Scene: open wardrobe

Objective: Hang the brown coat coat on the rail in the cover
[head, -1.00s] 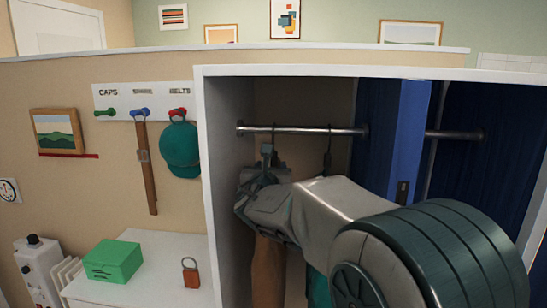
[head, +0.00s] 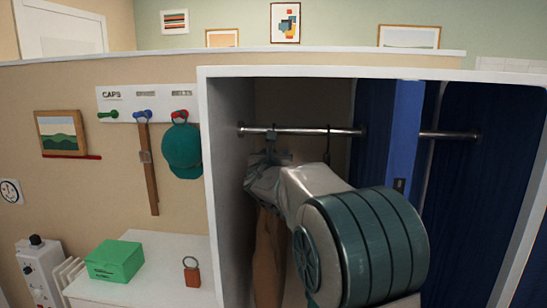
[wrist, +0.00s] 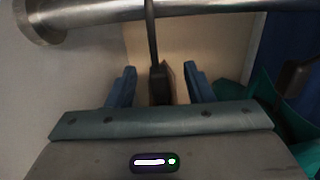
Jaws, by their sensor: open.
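The brown coat (head: 268,262) hangs upright in the left part of the open wardrobe, below the metal rail (head: 305,131). My arm hides part of the coat. My gripper (head: 271,143) is at the top of the coat, just under the rail. In the wrist view my gripper (wrist: 160,86) is open, with one blue finger on each side of the dark hanger (wrist: 154,60) and gaps beside it. The hanger's hook reaches up to the rail (wrist: 105,12). A blue upright panel (head: 406,130) crosses the rail, with dark blue fabric (head: 497,170) to its right.
A second dark hook (head: 327,150) hangs on the rail right of my gripper. Green cloth (wrist: 278,122) shows close right in the wrist view. The wardrobe's white left wall (head: 228,180) is near.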

